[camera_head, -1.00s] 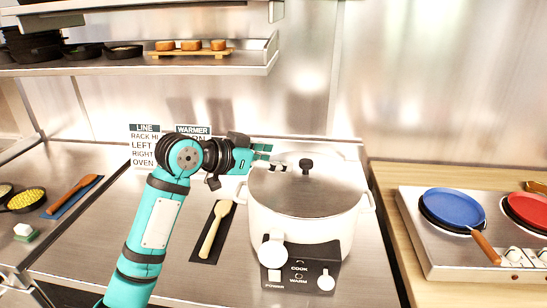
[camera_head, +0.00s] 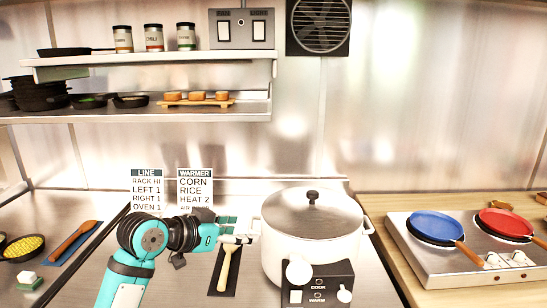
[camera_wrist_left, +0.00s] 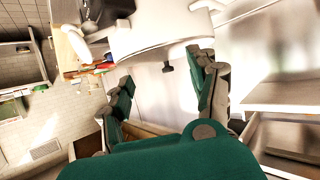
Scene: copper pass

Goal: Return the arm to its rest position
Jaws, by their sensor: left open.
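My left arm rises from the bottom left of the head view, and its left gripper (camera_head: 240,230) points right, toward the side of the white cooker. The gripper is open and empty. In the left wrist view its two green fingers (camera_wrist_left: 168,85) stand apart with no object between them. The white cooker (camera_head: 310,250) with a lid and black knob stands just right of the fingertips; I cannot tell whether they touch it. It also shows beyond the fingers in the left wrist view (camera_wrist_left: 160,28). My right gripper is in no view.
Two signs (camera_head: 195,188) stand at the back wall. A shelf (camera_head: 140,115) with pans hangs above. A burner unit with a blue pan (camera_head: 436,225) and a red pan (camera_head: 505,222) stands right.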

